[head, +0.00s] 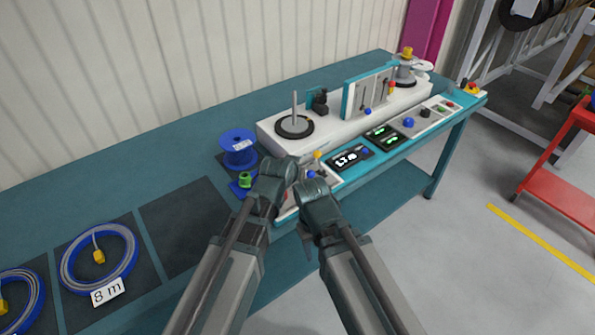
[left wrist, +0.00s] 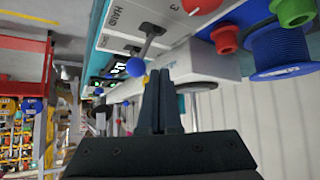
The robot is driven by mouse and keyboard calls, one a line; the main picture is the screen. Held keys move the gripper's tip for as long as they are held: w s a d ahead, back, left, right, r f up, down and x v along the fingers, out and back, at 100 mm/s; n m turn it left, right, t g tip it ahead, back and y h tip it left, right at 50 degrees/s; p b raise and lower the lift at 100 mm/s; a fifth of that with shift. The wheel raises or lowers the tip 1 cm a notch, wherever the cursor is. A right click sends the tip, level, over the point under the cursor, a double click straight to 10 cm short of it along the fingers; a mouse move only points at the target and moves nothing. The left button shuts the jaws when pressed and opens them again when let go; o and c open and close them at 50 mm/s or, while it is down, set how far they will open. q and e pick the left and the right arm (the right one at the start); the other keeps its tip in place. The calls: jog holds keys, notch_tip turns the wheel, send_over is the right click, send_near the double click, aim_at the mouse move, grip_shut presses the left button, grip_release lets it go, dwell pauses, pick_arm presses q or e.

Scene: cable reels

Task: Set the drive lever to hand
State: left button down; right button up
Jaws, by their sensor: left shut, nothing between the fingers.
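The drive lever shows in the left wrist view as a grey rod with a blue ball knob (left wrist: 135,67), on a pale panel (left wrist: 112,42) marked HAND. The HAND marking (left wrist: 121,14) is above the knob in that picture; I cannot tell which setting the lever is in. My left gripper (left wrist: 161,92) is shut and empty, its fingertips close to the knob with no clear contact. In the head view the lever's blue knob (head: 310,175) shows between my two wrists. My right arm comes in beside it; its fingers are hidden behind its wrist (head: 317,195).
A red knob (left wrist: 202,3) sits close to the lever. A blue reel (head: 238,149) and a green knob (head: 246,180) stand left of the machine (head: 278,142). Coiled cables (head: 98,258) lie on the bench's left. My wrists are close together.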

pick_arm(q)
jog(key=shift+w+a+f, duration=0.15)
jog(key=shift+w+a, duration=0.1)
jog(key=shift+w, duration=0.05)
pick_arm(e)
jog(key=shift+w+a+f, duration=0.1)
jog(key=shift+w+f, duration=0.05)
pick_arm(q)
jog(key=shift+w+a+f+b, duration=0.3)
jog(key=shift+w+a+b, duration=0.1)
jog(key=shift+w, duration=0.1)
pick_arm(e)
jog(key=shift+f, duration=0.3)
pick_arm(q)
jog(key=shift+r, duration=0.1)
pick_arm(e)
jog(key=shift+a+r, duration=0.1)
